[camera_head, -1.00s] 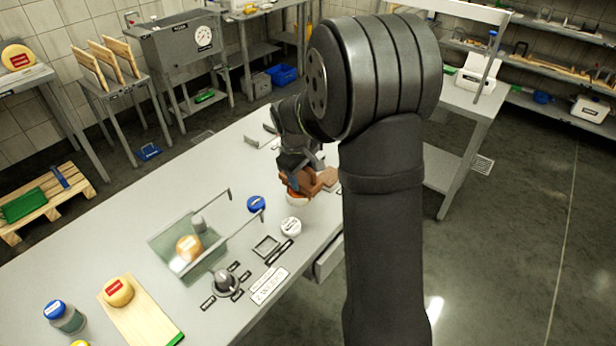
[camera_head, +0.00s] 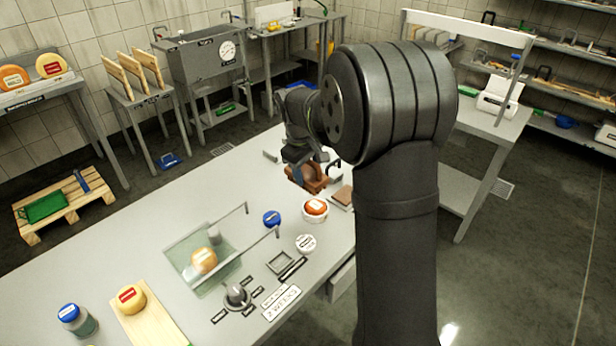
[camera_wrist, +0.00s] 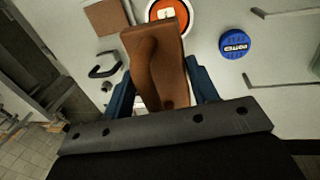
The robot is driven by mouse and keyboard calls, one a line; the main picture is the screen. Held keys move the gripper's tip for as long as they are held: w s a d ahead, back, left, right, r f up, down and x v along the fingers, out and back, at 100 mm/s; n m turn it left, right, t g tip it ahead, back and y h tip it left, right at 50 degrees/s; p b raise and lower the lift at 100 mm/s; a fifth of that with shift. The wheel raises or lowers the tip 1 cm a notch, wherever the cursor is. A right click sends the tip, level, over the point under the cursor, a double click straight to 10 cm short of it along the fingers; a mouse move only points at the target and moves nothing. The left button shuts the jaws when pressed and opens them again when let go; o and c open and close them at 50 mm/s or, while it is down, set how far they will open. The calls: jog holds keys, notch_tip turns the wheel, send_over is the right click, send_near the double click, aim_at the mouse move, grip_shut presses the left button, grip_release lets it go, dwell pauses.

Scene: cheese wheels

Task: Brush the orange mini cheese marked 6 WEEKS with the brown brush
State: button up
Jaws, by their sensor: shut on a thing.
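My gripper (camera_wrist: 160,95) is shut on the brown brush (camera_wrist: 158,62), which also shows in the head view (camera_head: 305,176). The brush is held above the table. An orange mini cheese (camera_head: 316,206) with a red and white label sits on a round white holder on the table, just in front and to the right of the brush in the head view. The cheese (camera_wrist: 171,10) shows at the top of the wrist view, partly hidden behind the brush. Its label is too small to read. Whether the bristles touch anything cannot be told.
A blue round lid (camera_head: 271,218) and a white round lid (camera_head: 306,243) lie nearby. A brown square block (camera_head: 342,197) lies right of the cheese. A clear tank (camera_head: 180,262) holds a yellow-orange cheese. A board (camera_head: 150,322) bears a yellow cheese.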

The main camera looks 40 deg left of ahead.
jog(key=shift+r, duration=1.35)
jog(key=w+d+f+m+h, duration=0.1)
jog(key=w+d+f+m, duration=0.35)
jog(key=w+d, duration=0.5)
jog(key=w+d+f+m+h, duration=0.1)
jog(key=w+d+f+m, duration=0.45)
jog(key=d, duration=0.75)
jog(key=d+f+m+g, duration=0.1)
jog(key=d+f+m, duration=0.3)
jog(key=d, duration=0.8)
jog(key=d+f+m+g, duration=0.1)
jog(key=d+f+m, duration=0.3)
jog(key=d+f, duration=0.5)
jog(key=d, duration=0.4)
jog(key=shift+d, duration=0.15)
jog(key=shift+f, duration=0.1)
